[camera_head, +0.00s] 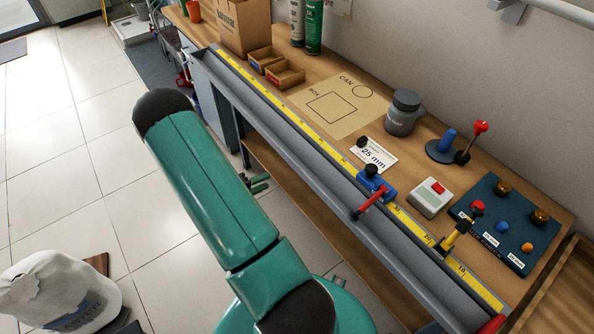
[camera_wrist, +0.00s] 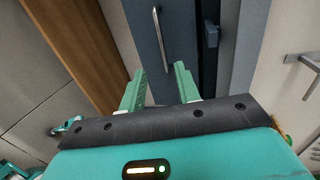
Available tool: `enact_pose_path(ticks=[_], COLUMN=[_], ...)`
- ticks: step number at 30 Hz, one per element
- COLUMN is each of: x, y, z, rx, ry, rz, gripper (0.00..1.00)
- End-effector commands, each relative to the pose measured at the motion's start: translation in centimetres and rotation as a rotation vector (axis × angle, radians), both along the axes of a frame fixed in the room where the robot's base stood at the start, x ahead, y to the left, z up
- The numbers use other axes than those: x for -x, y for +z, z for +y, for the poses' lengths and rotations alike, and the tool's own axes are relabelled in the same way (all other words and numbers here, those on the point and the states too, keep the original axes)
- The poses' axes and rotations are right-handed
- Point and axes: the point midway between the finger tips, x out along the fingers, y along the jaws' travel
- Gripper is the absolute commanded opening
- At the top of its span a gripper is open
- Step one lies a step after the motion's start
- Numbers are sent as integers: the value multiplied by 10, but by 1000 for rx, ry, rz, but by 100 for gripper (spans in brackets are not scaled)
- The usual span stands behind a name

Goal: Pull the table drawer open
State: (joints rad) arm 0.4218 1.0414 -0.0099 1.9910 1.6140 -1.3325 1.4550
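In the wrist view a dark blue-grey drawer front (camera_wrist: 186,20) fills the top middle. Its slim silver bar handle (camera_wrist: 161,38) runs nearly upright in the picture. I see no clear gap that shows the drawer out. My gripper (camera_wrist: 161,80) is open, with two green fingers apart and nothing between them. The handle's lower end appears just above the space between the fingertips; whether they touch it I cannot tell. In the head view green fingertips (camera_head: 259,183) show past my arm beside the workbench (camera_head: 300,185); the drawer's handle is not visible there.
A dark block-like fitting (camera_wrist: 210,34) sits right of the handle. A wooden panel (camera_wrist: 88,40) stands left of the drawer front.

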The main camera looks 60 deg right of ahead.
Motion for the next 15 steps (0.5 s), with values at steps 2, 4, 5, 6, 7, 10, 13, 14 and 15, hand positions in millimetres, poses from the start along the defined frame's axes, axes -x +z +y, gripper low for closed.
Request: enact_pose_path(ticks=[2,4,5,6,7,10,13,14,15], x=[8,12,14,15,17,25,33,36,39], y=[-3,-5,-5,-6,-6,-9,-13,-15,-16], z=[-1,-3,-6,-9,-13,-27,-44,-49,-56], rx=[20,27,28,28,28,27,26,27,27], ry=[-26,-35,-36,-36,-35,-35,-34,-34,-34], rz=[9,11,11,10,11,11,11,11,11], gripper=[32,32,32,32,32,32,32,32,32])
